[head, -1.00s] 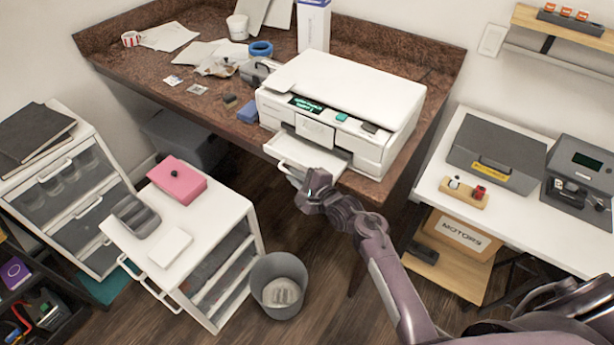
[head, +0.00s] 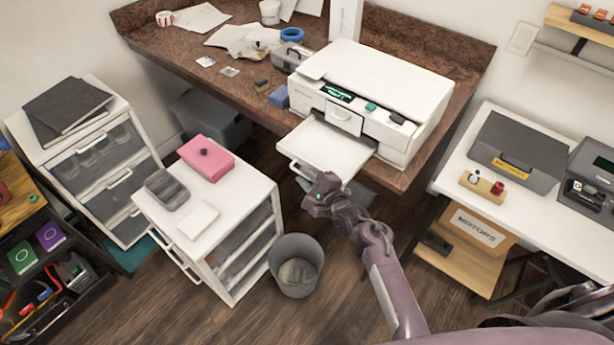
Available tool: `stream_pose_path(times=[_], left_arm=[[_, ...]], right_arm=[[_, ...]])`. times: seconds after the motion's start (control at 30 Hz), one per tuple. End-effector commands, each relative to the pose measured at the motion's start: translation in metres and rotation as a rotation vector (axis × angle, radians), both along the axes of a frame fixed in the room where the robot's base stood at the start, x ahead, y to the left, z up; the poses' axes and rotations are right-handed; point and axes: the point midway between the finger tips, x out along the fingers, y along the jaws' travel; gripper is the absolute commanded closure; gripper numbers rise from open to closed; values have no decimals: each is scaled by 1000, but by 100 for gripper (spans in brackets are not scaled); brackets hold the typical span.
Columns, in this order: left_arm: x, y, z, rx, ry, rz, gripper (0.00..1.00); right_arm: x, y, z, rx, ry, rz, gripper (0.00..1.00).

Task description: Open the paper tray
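The white printer (head: 372,95) stands on the brown desk. Its paper tray (head: 328,147) sticks out of the printer's front, well past the desk edge, and its flat white surface shows. My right gripper (head: 312,192) is at the tray's front edge, by the handle at its near left corner. The fingers are small and partly hidden by the gripper body, so I cannot tell whether they are shut on the handle. My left gripper is not in view.
A white drawer cart (head: 262,200) with a pink box (head: 206,158) stands left of my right arm. A grey bin (head: 297,265) stands on the floor below the tray. A white side table (head: 465,150) is at the right.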

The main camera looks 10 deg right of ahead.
Motion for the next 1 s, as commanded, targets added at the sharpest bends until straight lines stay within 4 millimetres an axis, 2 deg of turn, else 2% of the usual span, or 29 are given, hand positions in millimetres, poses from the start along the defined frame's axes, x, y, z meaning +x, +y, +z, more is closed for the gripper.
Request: stream_pose_path(times=[0.27,0.37,0.7,0.83,1.0], left_arm=[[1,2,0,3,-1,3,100],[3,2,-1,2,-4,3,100],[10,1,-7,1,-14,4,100],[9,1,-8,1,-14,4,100],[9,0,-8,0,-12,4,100]], right_arm=[[-3,-2,0,-1,1,-2,82],[-12,-5,1,0,2,-3,82],[-60,-23,12,-1,2,-1,82],[-70,-26,15,-1,1,0,82],[-72,-27,17,0,0,0,82]])
